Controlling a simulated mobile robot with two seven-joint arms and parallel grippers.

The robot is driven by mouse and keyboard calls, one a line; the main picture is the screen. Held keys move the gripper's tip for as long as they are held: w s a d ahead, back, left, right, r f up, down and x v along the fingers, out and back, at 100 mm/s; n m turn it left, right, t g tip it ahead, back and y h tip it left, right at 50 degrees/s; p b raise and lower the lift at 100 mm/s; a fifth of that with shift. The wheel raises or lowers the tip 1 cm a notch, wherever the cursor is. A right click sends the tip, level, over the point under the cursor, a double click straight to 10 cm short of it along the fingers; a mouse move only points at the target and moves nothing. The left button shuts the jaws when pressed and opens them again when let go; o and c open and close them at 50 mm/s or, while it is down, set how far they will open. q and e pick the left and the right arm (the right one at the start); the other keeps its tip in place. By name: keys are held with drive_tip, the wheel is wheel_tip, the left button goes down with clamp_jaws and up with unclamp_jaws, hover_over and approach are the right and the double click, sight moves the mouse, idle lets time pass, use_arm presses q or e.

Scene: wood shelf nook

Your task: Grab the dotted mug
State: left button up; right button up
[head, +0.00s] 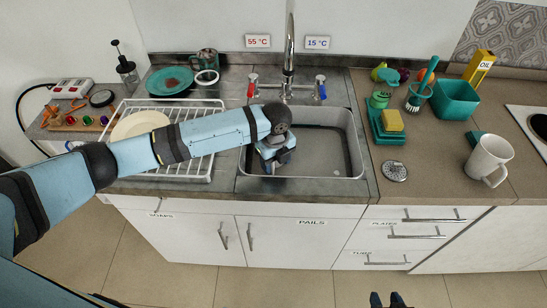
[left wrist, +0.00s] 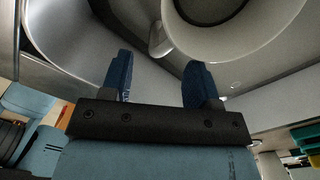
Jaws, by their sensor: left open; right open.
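I cannot make out a clearly dotted mug. A dark, patterned mug-like vessel (head: 207,57) stands at the back of the counter; its pattern is too small to tell as dots. A plain-looking white mug (head: 489,158) stands on the right counter. My left gripper (head: 276,160) is low over the left part of the sink (head: 340,130). In the left wrist view, its blue fingers (left wrist: 160,82) are apart with nothing between them. A pale round-rimmed vessel (left wrist: 240,45) is just beyond them; any dots are not visible. My right gripper (head: 386,299) barely shows at the bottom edge, open.
A white dish rack (head: 200,165) with a plate (head: 139,124) is left of the sink, under my left arm. The tap (head: 289,50) rises behind the sink. A teal tub (head: 456,99), brush (head: 422,90) and yellow sponge (head: 392,120) stand at right.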

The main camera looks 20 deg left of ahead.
use_arm(q)
wheel_tip(320, 180, down, 4)
drive_tip(key=shift+a+r, duration=0.1)
drive_tip(key=shift+a, duration=0.05)
clamp_jaws()
drive_tip(key=shift+r, duration=0.1)
